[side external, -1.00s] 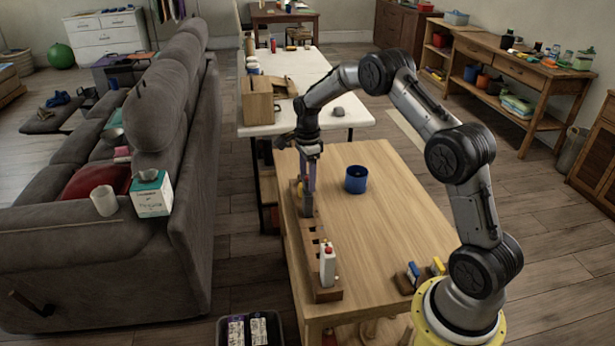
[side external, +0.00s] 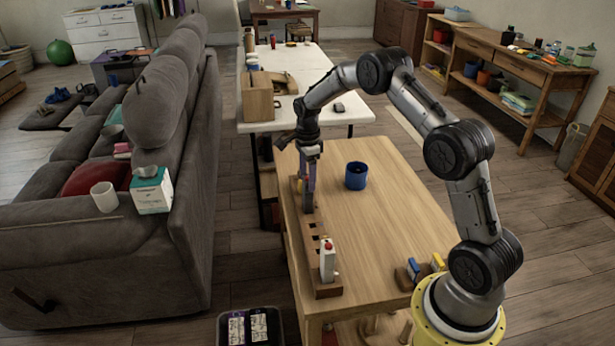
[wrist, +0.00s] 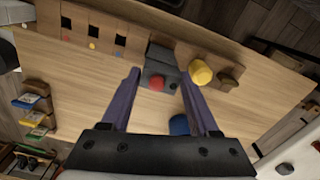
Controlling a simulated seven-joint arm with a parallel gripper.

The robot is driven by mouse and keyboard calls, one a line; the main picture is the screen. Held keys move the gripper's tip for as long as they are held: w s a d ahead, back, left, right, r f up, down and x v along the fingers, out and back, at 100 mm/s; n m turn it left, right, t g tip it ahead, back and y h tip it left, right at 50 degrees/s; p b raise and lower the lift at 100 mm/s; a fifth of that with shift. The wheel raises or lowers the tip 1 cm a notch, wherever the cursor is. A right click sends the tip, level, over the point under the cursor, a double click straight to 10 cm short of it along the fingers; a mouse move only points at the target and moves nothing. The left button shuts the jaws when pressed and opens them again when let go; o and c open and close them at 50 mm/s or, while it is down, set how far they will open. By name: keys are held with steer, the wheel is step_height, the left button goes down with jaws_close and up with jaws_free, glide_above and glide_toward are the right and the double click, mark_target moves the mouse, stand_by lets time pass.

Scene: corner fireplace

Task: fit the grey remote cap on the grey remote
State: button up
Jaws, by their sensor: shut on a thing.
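My gripper (wrist: 158,85) points down over the wooden rack, its two purple fingers on either side of a grey piece with a round red spot (wrist: 157,83). I take this piece to be the grey remote cap. A darker grey block (wrist: 160,53), seemingly the grey remote, stands upright at the rack, directly against or below the cap. I cannot tell where one ends and the other begins, or whether the cap is seated. In the side view my gripper (side external: 308,187) is at the rack's far part, with the grey remote (side external: 307,202) under the fingertips.
The wooden rack (side external: 328,293) has empty slots and holds a white remote (side external: 328,262) at its near end. A yellow round piece (wrist: 200,72) is close beside the grey parts. A blue cup (side external: 356,176) stands to the right. The table's middle is clear.

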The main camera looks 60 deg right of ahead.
steer(key=shift+f, duration=0.25)
steer(key=o, duration=1.3)
steer(key=shift+c, duration=0.2)
